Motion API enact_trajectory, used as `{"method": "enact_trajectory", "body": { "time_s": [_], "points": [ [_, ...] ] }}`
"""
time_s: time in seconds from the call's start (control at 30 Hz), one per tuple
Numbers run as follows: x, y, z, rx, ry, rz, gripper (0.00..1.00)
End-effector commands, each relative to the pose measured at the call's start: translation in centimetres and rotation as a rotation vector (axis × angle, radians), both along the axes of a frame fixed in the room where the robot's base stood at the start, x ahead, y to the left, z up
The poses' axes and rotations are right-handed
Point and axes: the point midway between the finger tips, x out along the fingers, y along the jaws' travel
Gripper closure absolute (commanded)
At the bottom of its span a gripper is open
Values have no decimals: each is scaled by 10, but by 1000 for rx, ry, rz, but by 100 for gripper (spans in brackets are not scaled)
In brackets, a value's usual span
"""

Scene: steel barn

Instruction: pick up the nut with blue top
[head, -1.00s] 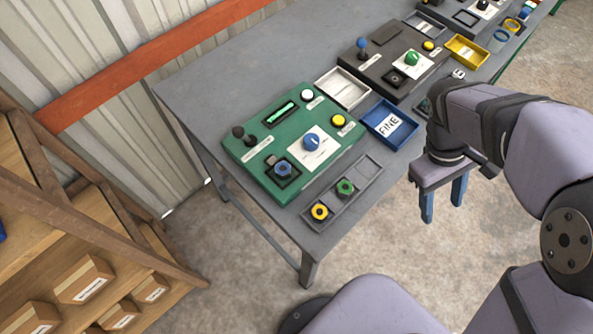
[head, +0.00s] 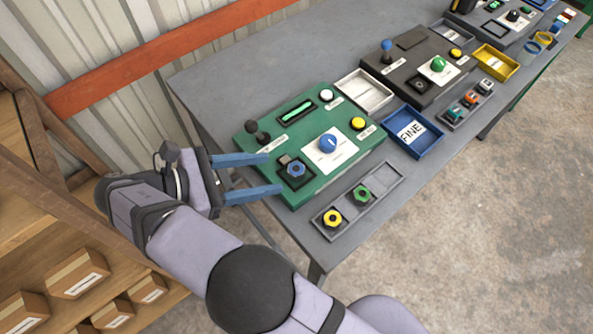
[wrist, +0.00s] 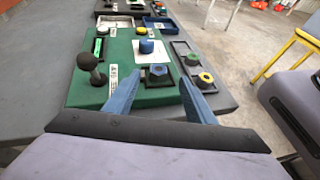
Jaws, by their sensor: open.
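The nut with blue top (head: 296,169) sits in a black square socket on the near edge of the green panel (head: 266,135). It also shows in the wrist view (wrist: 158,71), between the fingers and beyond their tips. My gripper (head: 276,174) is open and empty at the left end of the panel. Its blue fingers point right toward the nut, and a gap remains between the fingertips and the nut. In the wrist view the two fingers (wrist: 158,88) stand spread either side of the nut.
A grey tray (head: 382,203) at the table's front holds a yellow-topped nut (head: 332,217) and a green-topped nut (head: 361,194). The panel carries a blue knob (head: 328,143), a black lever (head: 257,131) and a yellow button (head: 357,124). A blue bin (head: 431,145) labelled FINE stands right.

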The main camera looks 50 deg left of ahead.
Motion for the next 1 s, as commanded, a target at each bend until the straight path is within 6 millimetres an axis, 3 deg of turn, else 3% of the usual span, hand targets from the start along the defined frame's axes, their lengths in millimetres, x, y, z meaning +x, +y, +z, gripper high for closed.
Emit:
{"method": "enact_trajectory", "body": {
  "time_s": [0.1,0.27,0.77,1.0],
  "points": [
    [-10,2,0,-9,-12,22,50],
    [-9,2,0,-10,-14,23,50],
    [13,-4,-8,-9,-13,22,50],
    [39,-10,-16,-10,-13,21,50]
  ]
}}
